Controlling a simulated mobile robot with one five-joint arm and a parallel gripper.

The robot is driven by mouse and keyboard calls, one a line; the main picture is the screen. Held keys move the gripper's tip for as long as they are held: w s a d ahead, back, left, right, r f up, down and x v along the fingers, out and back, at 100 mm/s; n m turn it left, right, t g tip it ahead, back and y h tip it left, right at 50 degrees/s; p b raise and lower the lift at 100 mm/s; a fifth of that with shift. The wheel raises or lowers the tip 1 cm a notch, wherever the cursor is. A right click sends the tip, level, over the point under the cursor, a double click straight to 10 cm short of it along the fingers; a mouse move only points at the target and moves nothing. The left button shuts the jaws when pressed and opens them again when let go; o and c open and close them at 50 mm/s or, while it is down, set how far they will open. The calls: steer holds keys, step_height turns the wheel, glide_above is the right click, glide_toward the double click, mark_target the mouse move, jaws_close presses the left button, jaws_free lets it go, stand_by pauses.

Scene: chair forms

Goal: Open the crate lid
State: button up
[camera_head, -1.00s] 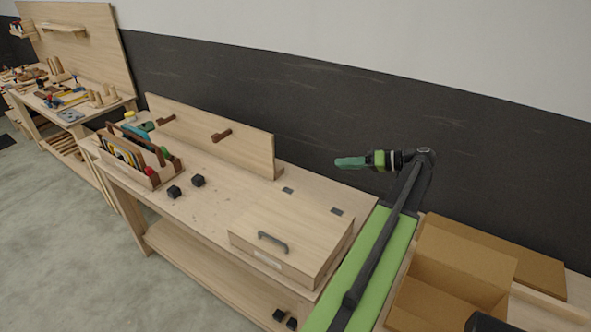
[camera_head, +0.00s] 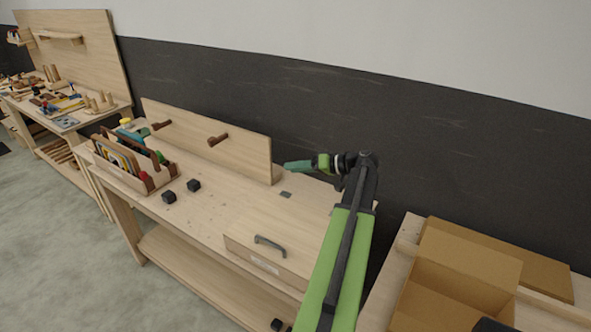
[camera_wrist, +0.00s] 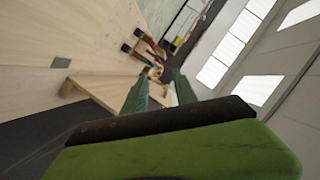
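The wooden crate (camera_head: 243,259) stands at the near right end of the workbench. Its flat lid (camera_head: 285,235) is shut, with a dark arched handle (camera_head: 270,244) at the front edge. My green arm hides the right part of the lid. My gripper (camera_head: 287,166) is above the bench behind the crate, pointing left and apart from the lid and handle. In the wrist view two green fingers (camera_wrist: 155,88) stand apart with nothing between them. The crate is not clear in the wrist view.
An upright wooden board with brown pegs (camera_head: 205,140) stands along the back of the bench. A wooden tool caddy (camera_head: 135,165) and two black blocks (camera_head: 182,191) are to the left. Open cardboard boxes (camera_head: 465,270) stand on the right. A dark wall is behind.

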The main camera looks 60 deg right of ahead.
jaws_close()
stand_by(1.3)
jaws_free()
steer(key=p+v, duration=0.4)
steer(key=v, duration=1.3)
steer(key=shift+s+p, duration=0.25)
steer(key=shift+p, duration=0.15)
steer(key=shift+d, duration=0.1)
